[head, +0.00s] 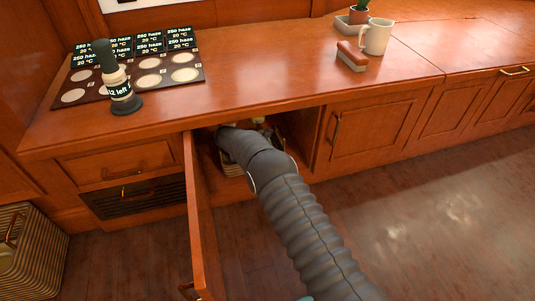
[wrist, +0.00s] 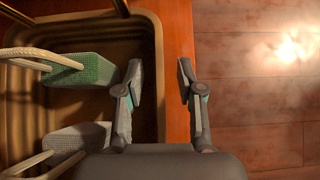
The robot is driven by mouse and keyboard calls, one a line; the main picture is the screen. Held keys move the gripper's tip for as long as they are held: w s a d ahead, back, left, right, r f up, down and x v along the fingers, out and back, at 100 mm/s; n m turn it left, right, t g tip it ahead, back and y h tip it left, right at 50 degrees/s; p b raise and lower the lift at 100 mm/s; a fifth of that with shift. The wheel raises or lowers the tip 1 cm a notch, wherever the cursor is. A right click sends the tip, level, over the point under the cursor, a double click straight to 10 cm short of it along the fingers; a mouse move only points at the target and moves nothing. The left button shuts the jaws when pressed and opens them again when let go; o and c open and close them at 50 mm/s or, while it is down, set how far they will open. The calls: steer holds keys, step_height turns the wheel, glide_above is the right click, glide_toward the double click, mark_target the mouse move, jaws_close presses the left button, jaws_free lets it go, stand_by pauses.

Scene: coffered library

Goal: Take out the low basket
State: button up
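The low basket (wrist: 150,28) is brown with rounded corners and stands inside the open cupboard. In the wrist view it fills the left half. In the head view my arm reaches into the cupboard and hides my gripper and most of the basket.
The cupboard door (head: 202,225) stands open at the left of my arm. A striped basket (head: 32,262) stands on the floor at left. Floor at right is clear.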

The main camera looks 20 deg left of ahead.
steer(key=shift+x, duration=0.8)
steer(key=shift+s+a, duration=0.1)
jaws_close()
